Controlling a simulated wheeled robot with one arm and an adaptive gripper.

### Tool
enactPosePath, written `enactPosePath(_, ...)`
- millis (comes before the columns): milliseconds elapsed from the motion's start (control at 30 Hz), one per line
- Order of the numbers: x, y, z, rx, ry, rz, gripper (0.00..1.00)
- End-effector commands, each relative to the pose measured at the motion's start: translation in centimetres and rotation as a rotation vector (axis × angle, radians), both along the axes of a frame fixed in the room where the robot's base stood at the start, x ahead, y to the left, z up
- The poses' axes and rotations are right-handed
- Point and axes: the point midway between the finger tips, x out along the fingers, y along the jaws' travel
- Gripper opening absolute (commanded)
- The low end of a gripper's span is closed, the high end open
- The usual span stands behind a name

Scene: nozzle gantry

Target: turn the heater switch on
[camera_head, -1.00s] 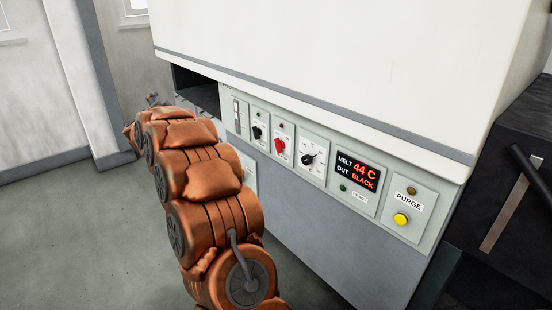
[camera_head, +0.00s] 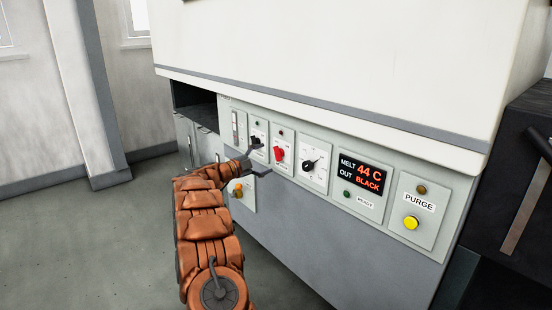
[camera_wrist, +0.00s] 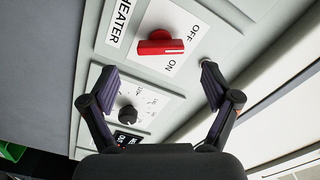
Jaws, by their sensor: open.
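The heater switch is a red knob (camera_head: 279,154) on the grey control panel. The wrist view shows it close up as a red handle (camera_wrist: 157,46) on a white plate marked OFF and ON, beside the word HEATER. The handle lies crosswise in that view; I cannot tell for sure which mark it points to. My gripper (camera_head: 260,160) is in front of the panel, just left of the red knob. In the wrist view my open gripper (camera_wrist: 158,80) has its fingertips spread, with the red handle beyond the gap. Nothing is between the fingers.
A black knob (camera_head: 258,140) is left of the red one, close to my upper finger. A black dial (camera_head: 309,166), the MELT display (camera_head: 361,174) and a yellow PURGE button (camera_head: 411,223) are to the right. The white housing (camera_head: 350,60) overhangs the panel.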

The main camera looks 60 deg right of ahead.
Motion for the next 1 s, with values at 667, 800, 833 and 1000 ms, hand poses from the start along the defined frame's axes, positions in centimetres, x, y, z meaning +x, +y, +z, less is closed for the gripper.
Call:
enactPosePath(667,-1.6,-5.8,-0.1,0.002,0.000,0.003,0.88)
enactPosePath(800,-1.5,-5.8,0.0,0.002,-0.001,0.003,0.88)
enactPosePath(833,-1.5,-5.8,-0.1,0.002,0.000,0.003,0.88)
enactPosePath(1000,-1.5,-5.7,0.0,0.001,0.000,0.004,0.72)
